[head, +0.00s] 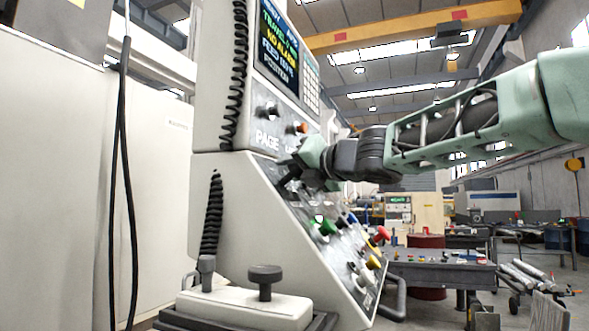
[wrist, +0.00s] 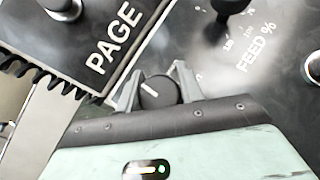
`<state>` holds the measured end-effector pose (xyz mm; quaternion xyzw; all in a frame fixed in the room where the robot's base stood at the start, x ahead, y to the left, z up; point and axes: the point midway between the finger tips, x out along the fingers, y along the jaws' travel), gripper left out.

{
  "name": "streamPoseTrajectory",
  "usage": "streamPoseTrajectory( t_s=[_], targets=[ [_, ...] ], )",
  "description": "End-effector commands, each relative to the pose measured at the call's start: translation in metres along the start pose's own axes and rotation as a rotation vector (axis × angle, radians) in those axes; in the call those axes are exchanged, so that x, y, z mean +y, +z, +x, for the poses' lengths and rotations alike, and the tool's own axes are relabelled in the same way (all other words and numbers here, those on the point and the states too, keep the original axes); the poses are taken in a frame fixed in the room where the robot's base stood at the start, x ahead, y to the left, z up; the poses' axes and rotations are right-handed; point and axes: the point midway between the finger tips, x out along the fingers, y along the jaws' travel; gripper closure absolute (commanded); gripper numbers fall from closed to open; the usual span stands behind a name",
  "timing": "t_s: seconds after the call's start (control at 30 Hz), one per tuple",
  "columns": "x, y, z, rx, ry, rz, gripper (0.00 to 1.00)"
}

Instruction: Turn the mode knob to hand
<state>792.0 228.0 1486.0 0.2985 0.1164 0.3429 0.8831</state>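In the wrist view, a round dark knob (wrist: 159,93) with a white pointer line sits on the dark panel. The line tilts slightly. The two grey fingers of my gripper (wrist: 158,84) stand on either side of the knob. I cannot tell whether they press on it or leave a thin gap. No hand label can be read beside it. In the head view, my gripper (head: 312,172) is at the upper part of the console's (head: 240,215) sloping panel, and my wrist hides the knob there.
Lower on the sloping panel are a green button (head: 327,226), a red mushroom knob (head: 379,236) and a yellow one (head: 372,263). An orange knob (head: 298,128) sits above my gripper. In the wrist view, a PAGE plate (wrist: 110,45) and another dark knob (wrist: 231,5) near FEED % are close by.

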Motion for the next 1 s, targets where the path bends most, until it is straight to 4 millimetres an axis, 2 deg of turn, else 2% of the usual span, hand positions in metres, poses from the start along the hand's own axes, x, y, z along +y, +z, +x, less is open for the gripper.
streamPoseTrajectory(
  t_s=[0.47, 1.0],
  targets=[
    [0.0033, 0.0039, -0.0006, -0.008, -0.073, 0.075, 0.85],
    [-0.0003, 0.0058, -0.0017, -0.047, -0.413, 0.410, 0.85]
  ],
)
